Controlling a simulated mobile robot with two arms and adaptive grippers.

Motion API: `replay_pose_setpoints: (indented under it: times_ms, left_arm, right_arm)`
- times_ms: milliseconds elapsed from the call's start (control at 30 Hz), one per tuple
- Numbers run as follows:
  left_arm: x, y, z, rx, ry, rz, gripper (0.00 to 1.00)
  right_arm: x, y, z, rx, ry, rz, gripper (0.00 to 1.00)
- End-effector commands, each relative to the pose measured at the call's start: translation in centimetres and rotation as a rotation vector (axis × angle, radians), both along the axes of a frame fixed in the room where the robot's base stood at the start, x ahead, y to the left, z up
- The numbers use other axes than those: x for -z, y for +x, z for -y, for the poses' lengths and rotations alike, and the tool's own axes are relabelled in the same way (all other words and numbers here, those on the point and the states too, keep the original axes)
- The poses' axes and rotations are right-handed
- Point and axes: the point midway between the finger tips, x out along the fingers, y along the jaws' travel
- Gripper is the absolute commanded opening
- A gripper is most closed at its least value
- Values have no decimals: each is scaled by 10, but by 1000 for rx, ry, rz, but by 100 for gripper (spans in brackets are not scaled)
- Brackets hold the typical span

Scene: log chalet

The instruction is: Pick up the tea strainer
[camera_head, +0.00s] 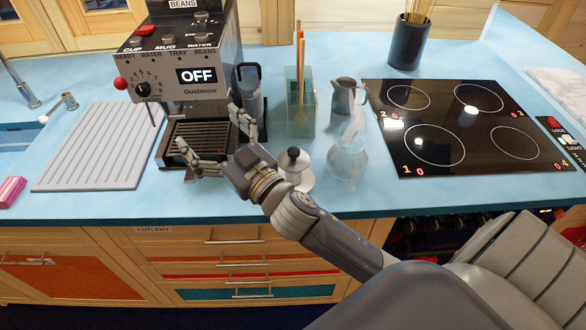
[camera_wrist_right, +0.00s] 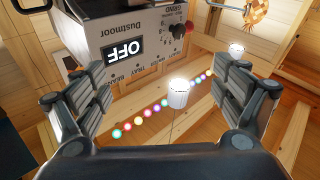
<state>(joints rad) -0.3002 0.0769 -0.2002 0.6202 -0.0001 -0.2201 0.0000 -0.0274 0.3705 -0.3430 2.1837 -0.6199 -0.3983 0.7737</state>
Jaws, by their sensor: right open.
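I cannot pick out a tea strainer for certain in either view. My right gripper (camera_head: 217,138) is open and empty in the head view, in front of the coffee machine (camera_head: 187,57), with its fingers over or near the drip tray (camera_head: 200,143). In the right wrist view my right gripper (camera_wrist_right: 166,85) shows two spread fingers with nothing held between them. A white object with a black knob (camera_head: 294,160) stands just right of my right wrist, partly hidden by it. My left gripper is not in view.
A clear container with wooden sticks (camera_head: 300,110), a metal jug (camera_head: 344,97) and a clear glass vessel (camera_head: 347,163) stand right of the machine. A black hob (camera_head: 465,125) is farther right. A ribbed draining board (camera_head: 97,150) lies left. The front counter edge is clear.

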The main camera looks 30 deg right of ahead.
Motion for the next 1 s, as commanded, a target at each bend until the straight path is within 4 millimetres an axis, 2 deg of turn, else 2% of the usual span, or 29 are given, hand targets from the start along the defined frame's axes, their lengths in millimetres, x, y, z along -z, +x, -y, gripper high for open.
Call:
replay_pose_setpoints:
  times_ms: [33,100,200,267,333,400,500,567,667,767,867,900,967,1000]
  left_arm:
    - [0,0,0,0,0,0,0]
    - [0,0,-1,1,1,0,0]
    - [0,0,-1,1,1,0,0]
    - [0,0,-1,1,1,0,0]
    - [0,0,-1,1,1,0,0]
    - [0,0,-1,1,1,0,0]
    - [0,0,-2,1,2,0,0]
    - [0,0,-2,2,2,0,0]
    - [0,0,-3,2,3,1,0]
    - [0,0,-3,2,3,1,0]
    - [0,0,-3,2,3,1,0]
    - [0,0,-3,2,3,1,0]
    - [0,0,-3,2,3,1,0]
    - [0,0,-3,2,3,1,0]
  right_arm:
    - [-25,3,-17,-78,-20,95,90]
    - [-51,1,-43,-201,-49,203,90]
    - [-75,-11,-81,-396,-112,318,90]
    - [-81,-20,-102,-517,-165,361,90]
    - [-79,-31,-123,-659,-239,385,90]
    - [-69,-41,-139,-798,-327,379,90]
    - [-45,-51,-150,-976,-469,317,90]
    - [-25,-55,-150,-1068,-563,247,90]
    - [10,-54,-133,-1183,-725,85,90]
    - [43,-48,-99,-1242,-885,-133,90]
    - [68,-38,-48,-1236,-1028,-395,90]
    - [75,-34,-23,-1213,-1076,-510,90]
    - [81,-29,16,-1161,-1138,-682,90]
    - [82,-26,42,-1114,-1168,-795,90]
